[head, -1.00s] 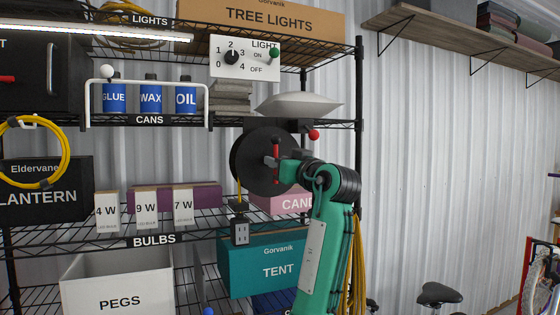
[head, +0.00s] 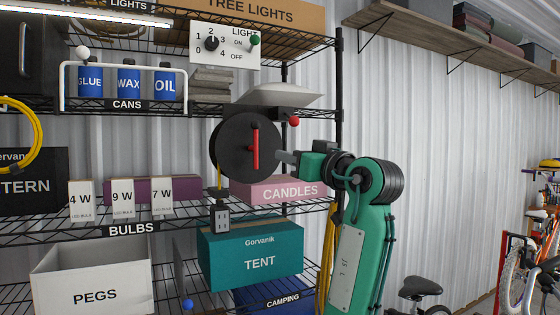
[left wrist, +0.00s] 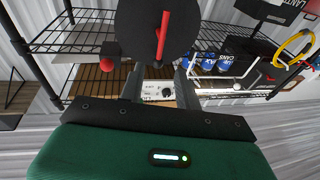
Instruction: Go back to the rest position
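My left gripper (head: 284,157) is just right of a black round reel (head: 232,150) with a red crank handle (head: 255,148). A gap shows between the fingers and the handle. In the left wrist view, its two fingers (left wrist: 160,88) stand apart with nothing between them. The red handle (left wrist: 162,38) on the black disc (left wrist: 135,25) lies beyond the fingertips in that view. My green arm comes up from the bottom of the head view, right of the shelf. My right gripper is in neither view.
A wire shelf rack holds a teal TENT box (head: 250,255), a pink CANDLES box (head: 285,191), a PEGS bin (head: 95,297) and a light switch panel (head: 226,45). A small red ball knob (head: 294,121) is near the reel. Bare corrugated wall (head: 430,170) is to the right.

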